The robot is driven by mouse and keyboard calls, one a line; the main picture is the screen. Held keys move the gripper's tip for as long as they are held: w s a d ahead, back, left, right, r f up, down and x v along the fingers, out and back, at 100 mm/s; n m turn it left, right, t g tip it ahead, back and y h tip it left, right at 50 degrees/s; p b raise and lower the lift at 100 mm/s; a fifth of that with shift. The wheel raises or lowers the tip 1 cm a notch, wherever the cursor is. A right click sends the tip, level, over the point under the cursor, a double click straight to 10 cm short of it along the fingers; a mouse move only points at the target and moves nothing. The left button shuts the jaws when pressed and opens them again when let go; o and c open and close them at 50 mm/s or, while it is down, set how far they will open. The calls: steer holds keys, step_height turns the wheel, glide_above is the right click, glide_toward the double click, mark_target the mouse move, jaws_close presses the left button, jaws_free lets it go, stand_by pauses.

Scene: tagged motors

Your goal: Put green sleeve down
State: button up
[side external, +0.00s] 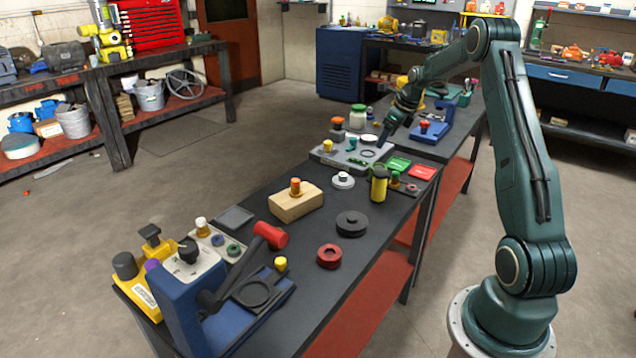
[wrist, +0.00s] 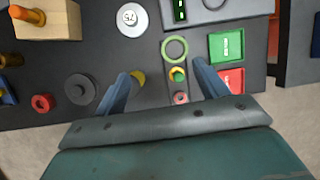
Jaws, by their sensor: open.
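A green ring (wrist: 174,48), which may be the green sleeve, lies flat on a narrow grey strip in the wrist view. Just below it on that strip stands a small piece with a green band and orange top (wrist: 177,75); I cannot tell which of these is the sleeve. The small piece also shows in the side view (side external: 395,179), beside a yellow-and-black cylinder. My gripper (wrist: 162,78) is open and empty, its blue fingers spread to either side of the strip. In the side view my gripper (side external: 385,137) is over the far part of the bench.
A green tile (wrist: 226,46) and a red tile (wrist: 231,80) lie right of the strip. The yellow-and-black cylinder (side external: 379,186) stands close by. A white disc (side external: 343,180), dark disc (side external: 351,223), red ring (side external: 329,256) and wooden block (side external: 296,204) are nearer.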

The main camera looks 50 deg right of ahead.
steer(key=s+a+r+n, duration=0.2)
steer(key=a+r+n, duration=0.6)
steer(key=a, duration=0.5)
steer(key=s+a+r+n, duration=0.1)
steer(key=a+r+n, duration=0.7)
steer(key=a, duration=0.5)
steer(key=s+a+n, duration=0.8)
steer(key=s+n, duration=0.1)
steer(key=s, duration=0.1)
steer(key=s+a+f+n+t, duration=0.1)
steer(key=s+a+n, duration=0.7)
steer(key=s+n, duration=0.2)
steer(key=shift+s+a+y, duration=0.3)
steer(key=shift+s+a, duration=0.1)
steer(key=shift+s, duration=0.35)
